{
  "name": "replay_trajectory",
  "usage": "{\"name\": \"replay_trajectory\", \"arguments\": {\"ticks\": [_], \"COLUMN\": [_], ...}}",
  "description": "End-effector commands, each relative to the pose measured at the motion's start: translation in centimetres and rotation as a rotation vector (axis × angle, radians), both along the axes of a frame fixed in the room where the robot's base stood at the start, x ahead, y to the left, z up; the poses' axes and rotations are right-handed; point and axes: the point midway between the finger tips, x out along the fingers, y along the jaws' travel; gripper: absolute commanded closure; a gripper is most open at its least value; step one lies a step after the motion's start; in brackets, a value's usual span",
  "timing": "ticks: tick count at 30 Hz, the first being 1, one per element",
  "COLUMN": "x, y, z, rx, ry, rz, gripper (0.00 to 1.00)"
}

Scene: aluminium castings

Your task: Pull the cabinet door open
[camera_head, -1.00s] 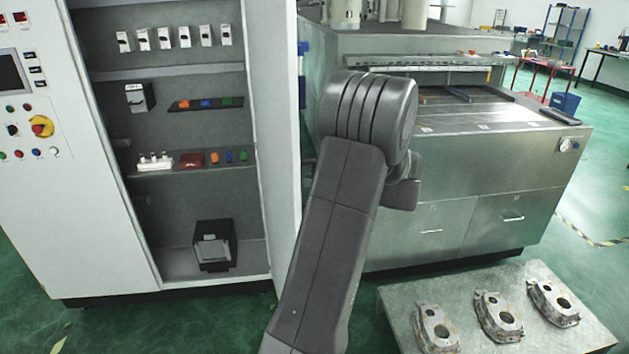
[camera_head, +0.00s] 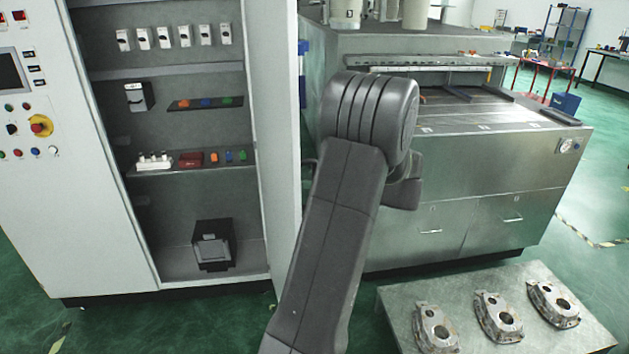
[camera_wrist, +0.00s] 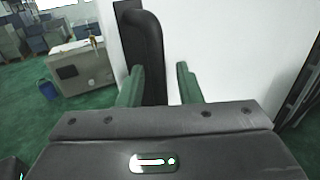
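The cabinet (camera_head: 110,200) stands at the left in the head view, with its shelves exposed. Its white door (camera_head: 277,130) stands swung out on the right side and is seen at a steep angle. In the wrist view the white door surface (camera_wrist: 235,45) fills the right side. A dark upright handle (camera_wrist: 146,50) stands along it. My gripper (camera_wrist: 158,78) has two green fingers set apart, with the handle's lower part between them, nearer the left finger. A gap shows by the right finger.
A metal workbench (camera_head: 480,155) with drawers stands right of the door, behind my arm. A low metal table (camera_head: 460,290) with three castings (camera_head: 498,315) is at the front right. Green floor is clear between the cabinet and this table.

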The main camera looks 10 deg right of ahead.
Motion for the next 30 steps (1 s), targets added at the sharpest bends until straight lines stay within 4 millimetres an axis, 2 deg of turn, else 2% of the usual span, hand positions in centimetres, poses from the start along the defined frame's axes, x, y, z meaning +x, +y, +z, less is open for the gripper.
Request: {"name": "replay_trajectory", "arguments": {"ticks": [12,16,22,30], "x": [-4.3,-5.5,-6.5,-6.6], "y": [-7.6,-9.6,-11.1,-11.3], "z": [-0.3,-0.2,0.0,0.0], "rx": [-0.002,-0.001,-0.001,-0.001], "ry": [-0.002,0.0,-0.001,-0.001], "rz": [-0.004,-0.002,0.0,0.001], "gripper": [0.68,0.68,0.68,0.68]}}
